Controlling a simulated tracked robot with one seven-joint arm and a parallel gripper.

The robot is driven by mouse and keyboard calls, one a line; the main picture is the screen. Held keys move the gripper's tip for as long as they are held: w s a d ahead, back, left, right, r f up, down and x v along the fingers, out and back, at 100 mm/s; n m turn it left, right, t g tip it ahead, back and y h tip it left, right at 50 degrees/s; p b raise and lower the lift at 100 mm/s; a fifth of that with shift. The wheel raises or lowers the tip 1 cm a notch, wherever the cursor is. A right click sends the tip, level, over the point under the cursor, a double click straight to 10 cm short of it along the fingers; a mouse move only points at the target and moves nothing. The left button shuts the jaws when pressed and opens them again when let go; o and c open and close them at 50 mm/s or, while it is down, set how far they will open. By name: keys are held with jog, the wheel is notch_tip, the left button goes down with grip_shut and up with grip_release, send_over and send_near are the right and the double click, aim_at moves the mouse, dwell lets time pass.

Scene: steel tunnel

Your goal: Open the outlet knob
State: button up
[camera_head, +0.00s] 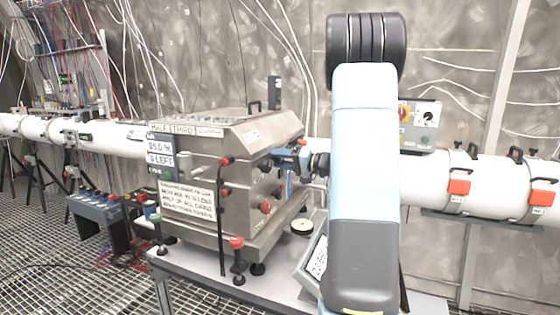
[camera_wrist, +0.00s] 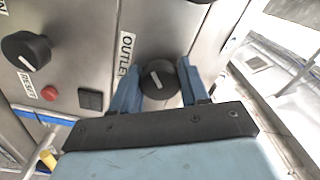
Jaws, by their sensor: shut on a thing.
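The outlet knob (camera_wrist: 158,80) is a round black knob with a pale pointer line, below and right of the OUTLET label (camera_wrist: 126,54) on a steel panel in the wrist view. My gripper (camera_wrist: 158,92) has one blue finger on each side of the knob and is shut on it. In the head view, my gripper (camera_head: 294,158) is at the right side of the steel box (camera_head: 195,160), partly hidden. The outlet knob cannot be made out there.
Another black knob (camera_wrist: 27,48), a red reset button (camera_wrist: 49,93) and a dark square switch (camera_wrist: 90,99) are left of my gripper in the wrist view. A white pipe (camera_head: 480,185) runs behind my arm. A grated floor (camera_head: 60,250) lies at the left.

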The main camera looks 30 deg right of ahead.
jog(key=n, duration=0.2)
jog(key=f+n, duration=0.1)
jog(key=n, duration=0.2)
jog(key=shift+s+n, duration=0.1)
jog(key=shift+n, duration=0.2)
dwell(0.4)
jog(key=o, duration=1)
jog(key=shift+r, duration=0.25)
jog(key=shift+n, duration=0.3)
jog(key=v, duration=1.3)
jog(key=shift+s+d+f, duration=0.1)
jog(key=shift+s+d, duration=0.15)
jog(key=shift+d, duration=0.05)
